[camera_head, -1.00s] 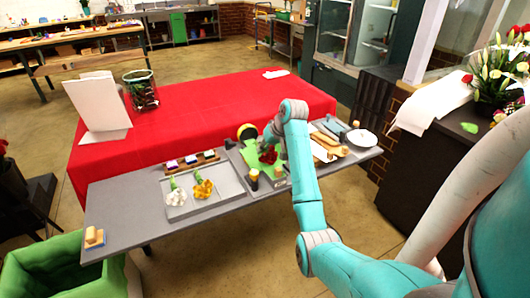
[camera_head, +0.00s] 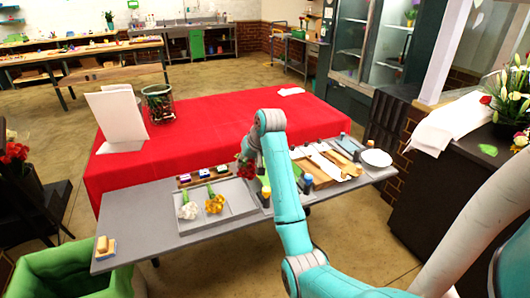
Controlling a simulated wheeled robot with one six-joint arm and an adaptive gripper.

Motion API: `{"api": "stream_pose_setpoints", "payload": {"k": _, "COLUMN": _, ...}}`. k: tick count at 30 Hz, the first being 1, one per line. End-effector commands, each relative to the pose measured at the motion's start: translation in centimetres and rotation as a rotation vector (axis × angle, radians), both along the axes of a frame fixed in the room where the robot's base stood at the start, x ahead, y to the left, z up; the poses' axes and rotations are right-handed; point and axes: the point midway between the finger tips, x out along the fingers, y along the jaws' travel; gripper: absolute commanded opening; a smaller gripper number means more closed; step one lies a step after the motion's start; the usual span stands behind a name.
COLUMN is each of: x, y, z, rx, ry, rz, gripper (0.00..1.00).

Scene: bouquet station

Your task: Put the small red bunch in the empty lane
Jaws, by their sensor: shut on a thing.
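My gripper (camera_head: 251,154) is shut on the small red bunch (camera_head: 244,168) and holds it above the grey table, near the back right corner of the grey tray (camera_head: 240,200). The fingertips are small and partly hidden by my arm and the blooms. The tray holds a white bunch (camera_head: 188,210) on its left and a yellow-orange bunch (camera_head: 214,204) in the middle. The right part of the tray looks bare. The dividers between lanes are too small to tell clearly.
A wooden rack with small pots (camera_head: 204,175) stands behind the tray. A dark bottle with an orange top (camera_head: 266,196) stands right of the tray. Boards (camera_head: 325,165) and a white plate (camera_head: 376,158) lie further right. A sponge block (camera_head: 105,247) sits at the left end.

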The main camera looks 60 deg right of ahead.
Motion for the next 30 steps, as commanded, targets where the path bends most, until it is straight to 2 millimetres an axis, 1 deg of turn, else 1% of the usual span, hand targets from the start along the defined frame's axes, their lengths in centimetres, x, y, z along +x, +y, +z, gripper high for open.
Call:
{"api": "stream_pose_setpoints", "payload": {"k": 1, "x": 0.5, "y": 1.1, "z": -0.4, "rx": -0.001, "ry": 0.000, "rz": 0.005, "gripper": 0.00}}
{"api": "stream_pose_setpoints", "payload": {"k": 3, "x": 1.0, "y": 2.1, "z": -0.7, "rx": -0.001, "ry": -0.001, "rz": 0.005, "gripper": 0.00}}
{"api": "stream_pose_setpoints", "payload": {"k": 7, "x": 1.4, "y": 2.9, "z": -1.1, "rx": -0.002, "ry": -0.001, "rz": 0.004, "gripper": 0.00}}
{"api": "stream_pose_setpoints", "payload": {"k": 14, "x": 1.4, "y": 3.0, "z": -2.4, "rx": -0.001, "ry": 0.001, "rz": 0.004, "gripper": 0.00}}
{"api": "stream_pose_setpoints", "payload": {"k": 30, "x": 1.4, "y": 3.0, "z": -7.0, "rx": -0.001, "ry": 0.001, "rz": 0.005, "gripper": 0.00}}
